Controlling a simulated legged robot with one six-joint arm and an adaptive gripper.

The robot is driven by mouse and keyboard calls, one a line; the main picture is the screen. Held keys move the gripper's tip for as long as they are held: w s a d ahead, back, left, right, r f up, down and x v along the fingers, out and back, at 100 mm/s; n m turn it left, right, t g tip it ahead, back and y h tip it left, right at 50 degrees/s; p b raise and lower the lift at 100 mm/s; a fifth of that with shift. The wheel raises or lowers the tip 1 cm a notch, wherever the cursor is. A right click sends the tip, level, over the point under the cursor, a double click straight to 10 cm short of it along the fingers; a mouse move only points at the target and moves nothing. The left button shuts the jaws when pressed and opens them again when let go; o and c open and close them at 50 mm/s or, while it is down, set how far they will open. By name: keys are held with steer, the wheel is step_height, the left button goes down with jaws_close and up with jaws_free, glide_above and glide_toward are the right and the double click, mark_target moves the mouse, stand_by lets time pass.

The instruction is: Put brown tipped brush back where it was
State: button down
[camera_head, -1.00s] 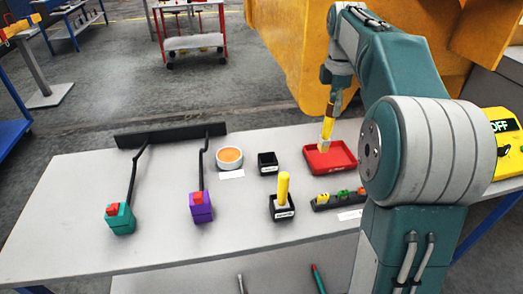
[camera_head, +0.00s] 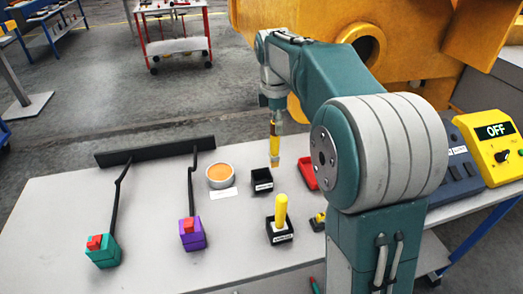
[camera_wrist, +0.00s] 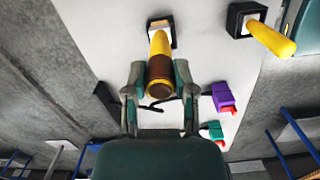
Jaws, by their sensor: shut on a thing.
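My gripper (camera_head: 275,115) is shut on the brush (camera_head: 274,137), which has a yellow handle and a brown band. The brush hangs nearly upright, with its pale lower end close to the small black holder (camera_head: 262,186). I cannot tell whether that end is inside the holder or just behind it. In the wrist view, the brush (camera_wrist: 159,72) sits between the teal fingers of my gripper (camera_wrist: 160,80). Its far end points at a small black box (camera_wrist: 151,22), partly hidden by the brush.
A yellow-handled tool stands in a labelled black holder (camera_head: 280,232). The red tray (camera_head: 307,172) is partly hidden by my arm. An orange-topped round dish (camera_head: 220,175), a purple block (camera_head: 193,238) and a teal block (camera_head: 103,256) stand left. A yellow OFF box (camera_head: 494,145) is right.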

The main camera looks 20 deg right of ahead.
steer(key=a+f, duration=0.3)
steer(key=f, duration=0.5)
steer(key=shift+w+a, duration=0.25)
steer(key=shift+a, duration=0.1)
steer(key=shift+c, duration=2.2)
jaws_free()
steer(key=shift+r, duration=0.15)
step_height(320, 180, up, 12)
steer(key=shift+a, duration=0.45)
